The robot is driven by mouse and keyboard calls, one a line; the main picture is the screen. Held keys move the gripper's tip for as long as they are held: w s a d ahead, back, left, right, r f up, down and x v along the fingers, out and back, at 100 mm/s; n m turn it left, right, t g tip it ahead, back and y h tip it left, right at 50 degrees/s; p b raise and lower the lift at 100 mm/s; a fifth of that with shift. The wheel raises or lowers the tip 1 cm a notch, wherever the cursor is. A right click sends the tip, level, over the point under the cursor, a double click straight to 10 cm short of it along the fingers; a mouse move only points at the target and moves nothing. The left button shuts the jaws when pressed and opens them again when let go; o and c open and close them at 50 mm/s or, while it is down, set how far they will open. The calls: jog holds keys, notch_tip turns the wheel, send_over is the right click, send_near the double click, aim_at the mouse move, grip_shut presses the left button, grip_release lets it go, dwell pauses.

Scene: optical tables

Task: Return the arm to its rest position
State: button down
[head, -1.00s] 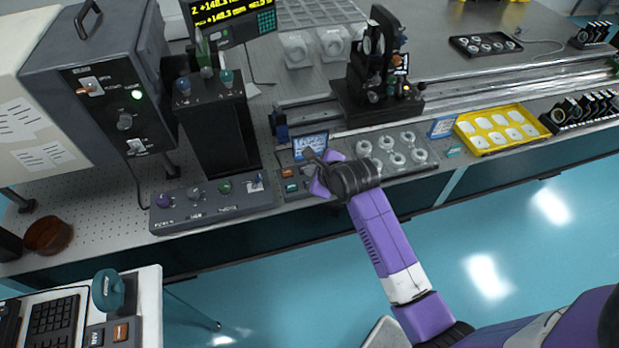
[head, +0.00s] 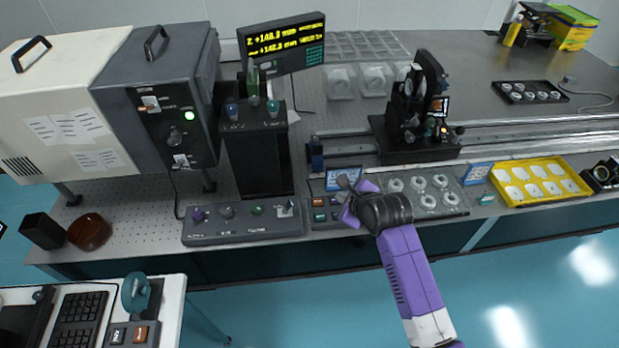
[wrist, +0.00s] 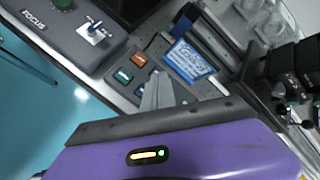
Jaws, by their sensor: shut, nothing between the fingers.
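My gripper (head: 347,186) is at the end of my purple arm, over the front edge of the optical table (head: 130,228). In the wrist view its grey fingers (wrist: 158,92) are together with nothing between them. They point toward a small button box (head: 326,208) with orange and green buttons, which also shows in the wrist view (wrist: 130,68). I cannot tell whether the fingertips touch anything.
A control panel (head: 240,229) with knobs lies left of the gripper. A small blue-and-white card (head: 343,172) stands just behind it. A tray of round optics (head: 455,206), a yellow tray (head: 541,203) and a dark optic mount (head: 418,150) are to the right. Open floor lies in front.

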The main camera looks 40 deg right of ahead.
jog(key=shift+n, duration=0.4)
notch_tip(320, 180, up, 8)
jog(key=n+t+h, duration=0.2)
jog(key=n+t, duration=0.2)
jog(key=n, duration=0.7)
jog(key=s+a+n+y+b, duration=0.2)
jog(key=s+a+n, duration=0.4)
jog(key=s, duration=0.4)
jog(key=s+a+n+t+y+b, duration=0.1)
jog(key=s+a+n+b, duration=0.1)
jog(key=s+a+n, duration=0.5)
jog(key=s+a+n+t+y+b, duration=0.1)
jog(key=s+a+n+y+b, duration=0.1)
jog(key=s+a+n, duration=0.4)
jog(key=s+a, duration=0.3)
jog(key=s, duration=0.4)
jog(key=shift+s+r+n+y+b, duration=0.3)
jog(key=shift+n+b, duration=0.05)
jog(key=shift+n, duration=0.05)
jog(key=shift+a, duration=0.1)
